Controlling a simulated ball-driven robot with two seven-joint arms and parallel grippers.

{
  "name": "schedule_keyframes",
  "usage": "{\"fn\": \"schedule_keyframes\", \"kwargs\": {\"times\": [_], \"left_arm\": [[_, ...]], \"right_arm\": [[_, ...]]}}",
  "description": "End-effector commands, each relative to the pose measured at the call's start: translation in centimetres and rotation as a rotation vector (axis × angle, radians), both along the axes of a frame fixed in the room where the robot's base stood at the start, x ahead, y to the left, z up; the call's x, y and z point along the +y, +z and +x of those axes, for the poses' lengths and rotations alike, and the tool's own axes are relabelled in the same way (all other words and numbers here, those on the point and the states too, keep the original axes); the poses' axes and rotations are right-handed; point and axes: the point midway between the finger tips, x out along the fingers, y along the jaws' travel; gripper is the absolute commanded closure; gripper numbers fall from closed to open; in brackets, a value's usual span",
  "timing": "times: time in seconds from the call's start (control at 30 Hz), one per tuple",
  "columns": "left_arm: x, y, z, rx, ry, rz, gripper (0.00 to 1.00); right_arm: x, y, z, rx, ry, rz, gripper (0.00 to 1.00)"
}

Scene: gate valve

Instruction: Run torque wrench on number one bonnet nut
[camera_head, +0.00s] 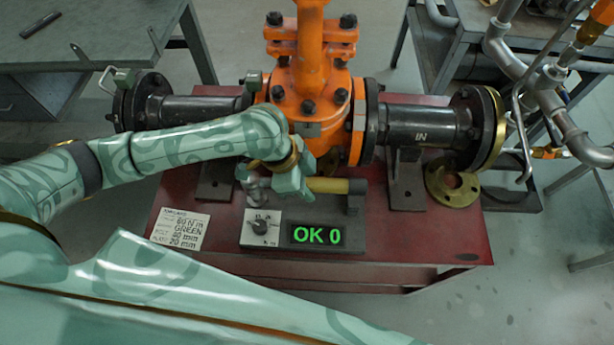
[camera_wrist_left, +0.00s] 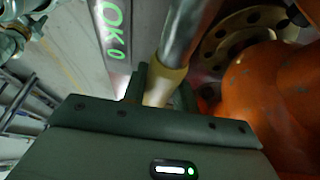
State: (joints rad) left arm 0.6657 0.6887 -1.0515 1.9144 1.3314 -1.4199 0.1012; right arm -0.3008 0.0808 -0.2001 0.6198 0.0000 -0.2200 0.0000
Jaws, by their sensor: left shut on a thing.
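The orange gate valve (camera_head: 310,70) stands at the middle of the red bench, with several dark nuts on its bonnet; one dark nut (camera_head: 308,107) faces me. I cannot tell which is number one. The torque wrench (camera_head: 328,185) shows a yellow handle section in the head view, just above the display panel. My left gripper (camera_head: 292,182) is at the wrench, in front of the valve. In the left wrist view the wrench's steel shaft (camera_wrist_left: 182,35) and yellow section run down between the fingers, which are shut on it. My right gripper is out of view.
The display (camera_head: 317,235) reads OK 0 in green, beside a knob panel (camera_head: 261,227). A printed card (camera_head: 180,229) lies to its left. Black pipe flanges flank the valve; a brass ring (camera_head: 452,186) lies at right. Silver pipes (camera_head: 545,90) stand beyond.

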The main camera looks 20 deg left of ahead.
Motion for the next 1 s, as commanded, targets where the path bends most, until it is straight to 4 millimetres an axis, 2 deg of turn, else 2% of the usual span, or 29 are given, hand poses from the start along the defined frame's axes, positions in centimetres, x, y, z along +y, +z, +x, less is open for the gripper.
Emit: {"fn": "schedule_keyframes", "kwargs": {"times": [0.4, 0.93, 0.97, 1.0], "left_arm": [[-0.1, -3.0, 0.1, -0.002, 0.0, -0.003, 1.0], [-0.1, -3.6, 0.1, -0.003, 0.0, -0.003, 1.0], [-0.1, -3.6, 0.1, -0.003, 0.0, -0.003, 0.66], [-0.1, -3.6, 0.1, -0.003, 0.0, -0.003, 0.55]], "right_arm": [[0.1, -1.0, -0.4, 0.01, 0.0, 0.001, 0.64], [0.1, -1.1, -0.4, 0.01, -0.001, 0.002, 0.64], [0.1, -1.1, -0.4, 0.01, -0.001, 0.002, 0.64], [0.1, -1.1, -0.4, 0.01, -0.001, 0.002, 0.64]]}}
